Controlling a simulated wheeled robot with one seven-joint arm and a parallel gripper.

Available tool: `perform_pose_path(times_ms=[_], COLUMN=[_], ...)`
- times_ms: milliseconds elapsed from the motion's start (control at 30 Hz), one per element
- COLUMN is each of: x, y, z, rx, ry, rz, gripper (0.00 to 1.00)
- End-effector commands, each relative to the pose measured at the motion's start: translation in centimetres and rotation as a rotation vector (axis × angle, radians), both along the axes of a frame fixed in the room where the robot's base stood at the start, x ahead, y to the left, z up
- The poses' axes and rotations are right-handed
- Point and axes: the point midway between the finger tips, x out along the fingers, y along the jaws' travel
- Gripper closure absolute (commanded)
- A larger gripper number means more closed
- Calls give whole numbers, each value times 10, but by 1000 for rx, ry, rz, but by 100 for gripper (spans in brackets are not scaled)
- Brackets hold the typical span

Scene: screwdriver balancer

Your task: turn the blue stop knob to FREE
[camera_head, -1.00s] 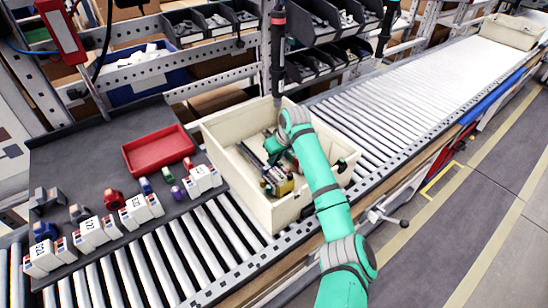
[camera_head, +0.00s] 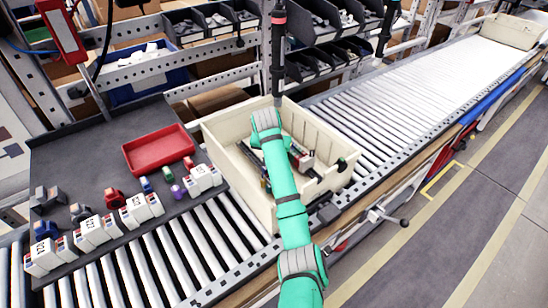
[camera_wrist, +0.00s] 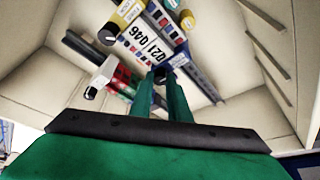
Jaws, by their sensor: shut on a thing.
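My gripper (camera_wrist: 161,82) shows in the wrist view with its two green fingers shut on a small dark round piece (camera_wrist: 160,75), beside a white module. The fingers largely cover this piece, and I cannot tell whether it is the blue stop knob or which mark it points to. The module, labelled 021/046 (camera_wrist: 142,45), sits on a grey rail among coloured blocks. A dark knob (camera_wrist: 108,35) is on a yellow block, and another dark knob (camera_wrist: 90,93) is on a white and red block. In the head view my arm hides the gripper inside the tote.
The cream tote (camera_head: 222,138) stands on the roller conveyor (camera_head: 410,95). A tool with a red band (camera_head: 278,50) hangs above its back edge. On the left, a dark mat (camera_head: 75,160) bears a red tray (camera_head: 157,149) and several white modules and coloured parts.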

Motion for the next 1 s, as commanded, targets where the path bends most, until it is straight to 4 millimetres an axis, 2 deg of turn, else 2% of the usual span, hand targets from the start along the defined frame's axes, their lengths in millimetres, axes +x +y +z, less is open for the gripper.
perform_pose_path(times_ms=[600,1000], x=[1,2], y=[5,5], z=[-3,-2], rx=[-1,-1], ry=[9,6], rz=[-535,-702], gripper=[100,100])
